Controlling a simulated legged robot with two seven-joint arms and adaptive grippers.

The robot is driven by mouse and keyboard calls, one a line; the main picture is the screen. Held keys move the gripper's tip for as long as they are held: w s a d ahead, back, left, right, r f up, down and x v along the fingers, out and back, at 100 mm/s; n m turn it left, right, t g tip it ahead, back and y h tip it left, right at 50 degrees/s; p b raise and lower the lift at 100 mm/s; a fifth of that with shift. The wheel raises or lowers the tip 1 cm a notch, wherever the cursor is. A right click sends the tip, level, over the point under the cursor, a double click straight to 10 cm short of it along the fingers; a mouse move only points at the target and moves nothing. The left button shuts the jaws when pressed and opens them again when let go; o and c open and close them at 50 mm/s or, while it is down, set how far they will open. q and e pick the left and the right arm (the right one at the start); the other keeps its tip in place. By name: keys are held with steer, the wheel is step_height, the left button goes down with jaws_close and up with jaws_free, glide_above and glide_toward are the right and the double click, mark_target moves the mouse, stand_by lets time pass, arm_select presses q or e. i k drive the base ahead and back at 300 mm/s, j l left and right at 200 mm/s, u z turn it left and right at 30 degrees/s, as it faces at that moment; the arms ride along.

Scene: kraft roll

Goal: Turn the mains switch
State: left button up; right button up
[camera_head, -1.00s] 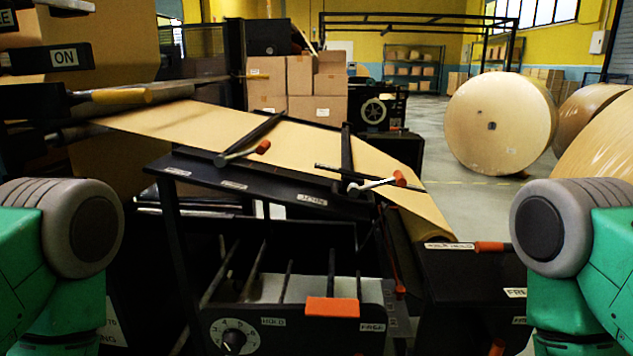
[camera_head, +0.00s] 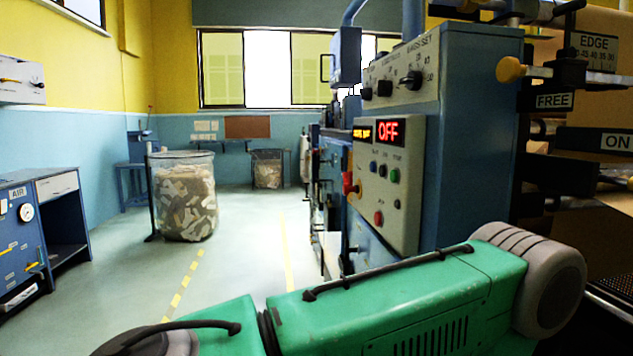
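A red rotary switch on a yellow plate (camera_head: 349,184) sticks out from the left side of the blue machine, at the edge of the control panel (camera_head: 386,185). It looks like the mains switch; I see it side-on and cannot read its position or any label. The panel's red display (camera_head: 388,130) reads OFF. Below the display are several small buttons, one of them red and low on the panel. My green arm crosses the bottom of the view in front of the machine. Neither of my grippers is in view.
The blue machine (camera_head: 465,130) fills the right, with a yellow knob (camera_head: 510,70) and labelled bars projecting. A clear bin of paper scraps (camera_head: 184,196) stands on the floor at left. A blue workbench (camera_head: 40,235) is at far left. The floor between has yellow lines and is open.

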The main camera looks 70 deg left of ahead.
mark_target(347, 177)
steer(key=u, duration=1.95)
steer(key=i+j+z, duration=0.15)
steer(key=z, duration=0.35)
steer(key=i+j+z, duration=0.1)
steer(key=z, duration=0.35)
steer(key=j+z, duration=0.25)
steer(key=z, duration=0.25)
